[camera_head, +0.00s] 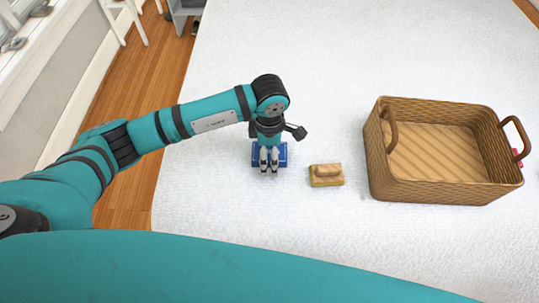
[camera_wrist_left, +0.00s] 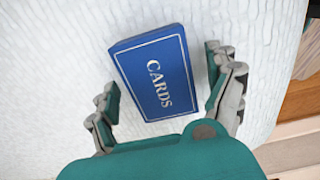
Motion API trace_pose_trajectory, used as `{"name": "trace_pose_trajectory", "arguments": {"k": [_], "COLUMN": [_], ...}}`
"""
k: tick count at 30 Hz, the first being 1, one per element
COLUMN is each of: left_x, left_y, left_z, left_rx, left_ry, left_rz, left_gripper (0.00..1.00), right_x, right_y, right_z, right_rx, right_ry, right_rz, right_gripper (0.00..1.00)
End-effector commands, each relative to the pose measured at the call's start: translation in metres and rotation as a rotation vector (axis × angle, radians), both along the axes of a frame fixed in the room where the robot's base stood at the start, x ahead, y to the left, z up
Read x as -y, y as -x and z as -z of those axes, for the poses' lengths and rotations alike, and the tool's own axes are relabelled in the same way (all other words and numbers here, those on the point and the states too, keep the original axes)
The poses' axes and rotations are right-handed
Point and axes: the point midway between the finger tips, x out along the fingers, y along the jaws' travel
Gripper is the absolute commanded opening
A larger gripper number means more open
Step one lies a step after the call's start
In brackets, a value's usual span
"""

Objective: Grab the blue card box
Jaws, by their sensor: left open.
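The blue card box (camera_wrist_left: 157,75), with a white border and the word CARDS on top, lies flat on the white textured surface. In the head view the blue card box (camera_head: 284,153) is partly hidden beneath my left gripper (camera_head: 269,168), which points down over it. In the left wrist view my left gripper (camera_wrist_left: 168,90) is open, with one finger to each side of the box. Gaps show between the fingers and the box in that view. Whether the fingertips reach down to the box's height I cannot tell. My right gripper is not in view.
The white surface (camera_head: 330,60) beyond is clear.

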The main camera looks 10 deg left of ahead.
Motion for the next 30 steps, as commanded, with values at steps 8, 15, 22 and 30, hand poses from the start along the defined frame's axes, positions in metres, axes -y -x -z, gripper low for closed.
{"name": "trace_pose_trajectory", "arguments": {"k": [8, 15, 22, 30], "left_x": [0.0001, 0.0000, 0.0000, 0.0000], "left_y": [-0.0004, -0.0005, -0.0008, -0.0012], "left_z": [-0.0019, -0.0019, -0.0024, -0.0098], "left_rx": [0.001, 0.001, 0.002, 0.003], "left_ry": [0.000, 0.000, 0.001, 0.000], "left_rz": [0.000, -0.001, -0.001, -0.001], "left_gripper": [0.70, 0.39, 0.22, 0.22], "right_x": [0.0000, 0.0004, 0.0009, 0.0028], "right_y": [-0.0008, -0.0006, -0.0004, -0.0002], "right_z": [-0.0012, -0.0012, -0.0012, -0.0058], "right_rx": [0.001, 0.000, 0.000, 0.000], "right_ry": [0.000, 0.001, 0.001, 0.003], "right_rz": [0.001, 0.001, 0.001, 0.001], "right_gripper": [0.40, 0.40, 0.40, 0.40]}}
